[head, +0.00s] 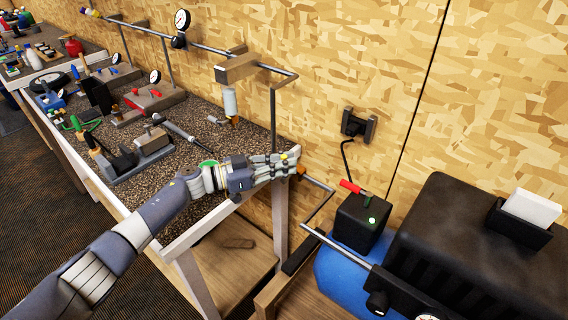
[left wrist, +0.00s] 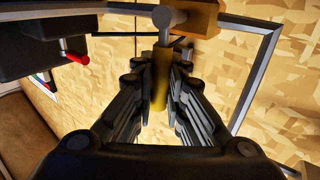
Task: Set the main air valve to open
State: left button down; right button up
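The main air valve (head: 301,171) is a small brass-coloured body on the grey pipe at the wall, just past my left fingertips in the head view. In the left wrist view the valve body (left wrist: 200,18) is at the top, with a round grey stem in front of it. Its yellow handle (left wrist: 160,85) points down between the fingers of my left gripper (left wrist: 161,75). The fingers lie close along both sides of the handle and appear shut on it. In the head view my left gripper (head: 283,165) hides most of the handle. My right gripper is in neither view.
A black box with a red lever (head: 352,187) and a green light stands right of the valve, on the blue tank (head: 345,270). A dark compressor cover (head: 480,250) fills the right. The workbench (head: 215,125) with tools and fixtures is at left. Pipes run along the wall.

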pick_arm(q)
jog(key=shift+s+d+r+m+p, duration=0.1)
jog(key=shift+d+r+m+p, duration=0.15)
jog(key=shift+p, duration=0.6)
jog(key=shift+s+d+f+m+y+p, duration=0.3)
jog(key=shift+m+y+p, duration=0.45)
jog(key=shift+p, duration=0.95)
jog(key=shift+s+d+f+m+y+p, duration=0.4)
jog(key=shift+m+y+p, duration=0.3)
jog(key=shift+p, duration=1.05)
jog(key=shift+s+d+f+m+y+p, duration=0.15)
jog(key=shift+d+m+y+p, duration=0.45)
jog(key=shift+p, duration=1.1)
jog(key=shift+a+f, duration=0.1)
jog(key=shift+a, duration=0.1)
jog(key=c, duration=1.8)
grip_release()
jog(key=shift+o, duration=1)
jog(key=shift+s+a, duration=0.15)
jog(key=shift+a, duration=0.05)
